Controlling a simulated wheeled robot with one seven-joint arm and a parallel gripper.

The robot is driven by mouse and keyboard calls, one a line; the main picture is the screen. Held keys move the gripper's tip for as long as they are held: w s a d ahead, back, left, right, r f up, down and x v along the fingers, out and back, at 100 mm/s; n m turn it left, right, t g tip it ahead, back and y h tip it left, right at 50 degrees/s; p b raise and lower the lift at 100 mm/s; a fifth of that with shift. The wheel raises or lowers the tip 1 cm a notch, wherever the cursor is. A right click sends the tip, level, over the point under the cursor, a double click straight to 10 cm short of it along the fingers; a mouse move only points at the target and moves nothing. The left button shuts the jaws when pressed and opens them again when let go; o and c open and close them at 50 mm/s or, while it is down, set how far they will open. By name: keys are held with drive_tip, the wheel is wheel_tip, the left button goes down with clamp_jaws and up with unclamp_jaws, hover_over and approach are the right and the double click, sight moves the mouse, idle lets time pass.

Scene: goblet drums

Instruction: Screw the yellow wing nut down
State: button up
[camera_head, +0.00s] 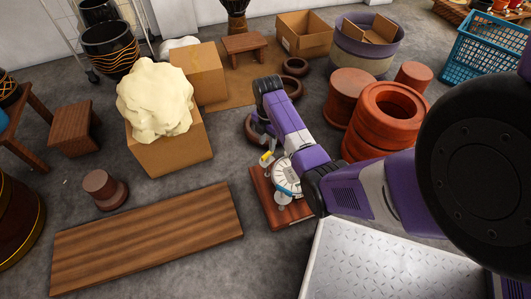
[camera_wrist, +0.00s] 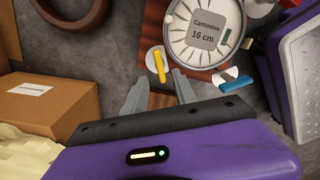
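The yellow wing nut (camera_wrist: 160,66) is a narrow upright bar on a white disc at the left edge of the small round drum (camera_wrist: 177,40), whose grey label reads 16 cm. The nut also shows in the head view (camera_head: 265,158). A blue wing nut (camera_wrist: 237,84) sits at the drum's lower right. My gripper (camera_wrist: 160,76) is open and empty, with one grey finger either side of the yellow nut's lower end in the picture. I cannot tell the depth between tips and nut. My arm hides the fingers in the head view.
The drum stands on a reddish wooden board (camera_head: 264,199) on the grey floor. A cardboard box (camera_head: 170,153) and a long plank (camera_head: 145,238) lie to the left. Terracotta rings (camera_head: 375,140) stand to the right. A ridged metal plate (camera_head: 375,265) is in front.

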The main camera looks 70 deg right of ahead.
sight(268, 152)
wheel_tip(268, 152, down, 6)
drive_tip(key=b, duration=0.2)
drive_tip(key=shift+b, duration=0.4)
clamp_jaws()
